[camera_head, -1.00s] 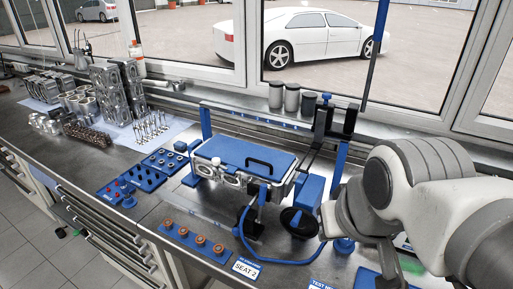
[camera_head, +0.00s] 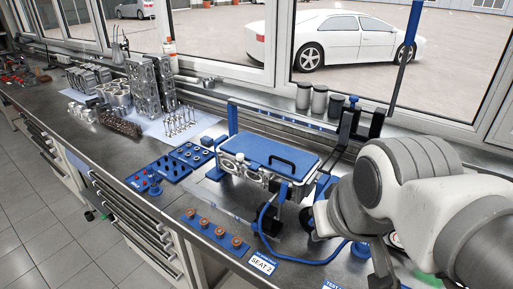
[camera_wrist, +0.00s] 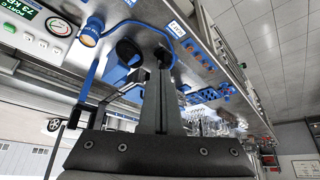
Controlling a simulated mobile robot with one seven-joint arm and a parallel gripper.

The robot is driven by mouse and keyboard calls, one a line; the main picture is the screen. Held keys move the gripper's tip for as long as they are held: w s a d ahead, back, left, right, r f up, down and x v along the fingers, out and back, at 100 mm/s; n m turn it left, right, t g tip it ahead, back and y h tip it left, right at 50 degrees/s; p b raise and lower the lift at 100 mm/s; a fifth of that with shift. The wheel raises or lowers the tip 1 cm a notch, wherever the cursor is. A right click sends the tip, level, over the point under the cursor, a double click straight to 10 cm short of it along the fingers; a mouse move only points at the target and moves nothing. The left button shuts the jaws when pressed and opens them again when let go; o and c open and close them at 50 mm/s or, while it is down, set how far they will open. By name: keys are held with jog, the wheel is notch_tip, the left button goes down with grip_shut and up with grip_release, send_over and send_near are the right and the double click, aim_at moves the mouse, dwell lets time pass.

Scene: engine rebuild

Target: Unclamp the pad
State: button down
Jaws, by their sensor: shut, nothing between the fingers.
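In the wrist view a black round part (camera_wrist: 128,50) and a blue block (camera_wrist: 114,71) lie left of the fingertips.
A row of copper-coloured rings (camera_head: 220,232) on a blue strip and a "SEAT 2" label (camera_head: 262,263) lie at the front edge. Blue part trays (camera_head: 160,171) sit left of the stand. Grey canisters (camera_head: 319,100) stand by the window. A blue hose (camera_head: 300,259) loops in front.

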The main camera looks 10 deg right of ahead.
jog(key=c, duration=1.1)
grip_release()
jog(key=shift+w+r, duration=0.1)
jog(key=shift+w, duration=0.2)
jog(key=o, duration=0.4)
jog(key=w+b, duration=0.1)
jog(key=w, duration=0.1)
jog(key=shift+w+r+m, duration=0.1)
jog(key=shift+w+m, duration=0.25)
jog(key=shift+m, duration=0.05)
jog(key=m+g+h+b, duration=0.1)
jog(key=m+h+b, duration=0.1)
jog(key=m+b, duration=0.25)
send_over(283, 190)
jog(key=s+a, duration=0.2)
jog(key=s, duration=0.4)
notch_tip(283, 190, down, 4)
jog(key=f, duration=0.1)
jog(key=shift+m, duration=0.35)
jog(key=x, duration=1.7)
jog(key=shift+a, duration=0.35)
grip_shut()
